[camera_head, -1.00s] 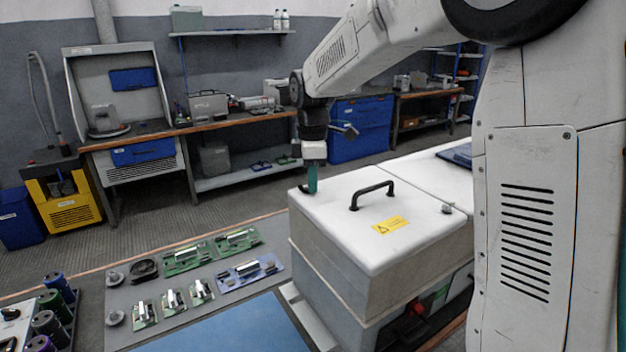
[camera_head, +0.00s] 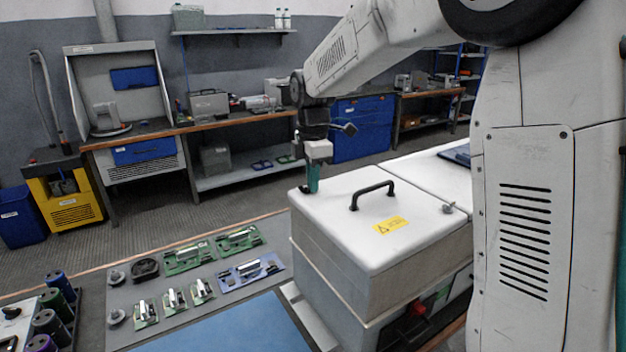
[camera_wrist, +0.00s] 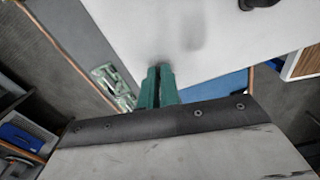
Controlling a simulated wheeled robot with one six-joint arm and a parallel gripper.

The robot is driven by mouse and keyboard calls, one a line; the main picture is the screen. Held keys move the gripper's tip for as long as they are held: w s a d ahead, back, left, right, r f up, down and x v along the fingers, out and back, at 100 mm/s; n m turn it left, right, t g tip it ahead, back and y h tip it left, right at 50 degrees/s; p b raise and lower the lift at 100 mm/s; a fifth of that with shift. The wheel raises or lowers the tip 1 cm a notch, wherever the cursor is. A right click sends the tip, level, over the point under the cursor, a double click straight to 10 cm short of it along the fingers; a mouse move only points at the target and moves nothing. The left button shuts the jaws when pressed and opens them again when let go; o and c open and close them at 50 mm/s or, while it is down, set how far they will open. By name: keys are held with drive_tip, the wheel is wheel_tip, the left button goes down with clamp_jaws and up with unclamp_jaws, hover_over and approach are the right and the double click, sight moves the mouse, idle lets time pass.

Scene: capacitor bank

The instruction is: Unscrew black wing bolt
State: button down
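The black wing bolt (camera_head: 303,188) shows as a small dark piece at the lid corner, right against the fingertips. The fingers look shut on it, but they hide most of it. A grey wing bolt (camera_head: 448,208) sits at the lid's right edge.
A black handle (camera_head: 372,194) rises from the lid, with a yellow warning label (camera_head: 391,225) in front of it. A grey mat with circuit boards (camera_head: 187,260) lies to the left. A workbench (camera_head: 215,122) stands behind.

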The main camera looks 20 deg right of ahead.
drive_tip(key=shift+n, duration=0.5)
drive_tip(key=c, duration=1.5)
unclamp_jaws()
drive_tip(key=shift+a, duration=0.1)
drive_tip(key=shift+c, duration=0.2)
wheel_tip(320, 180, up, 8)
drive_tip(key=shift+f, duration=0.1)
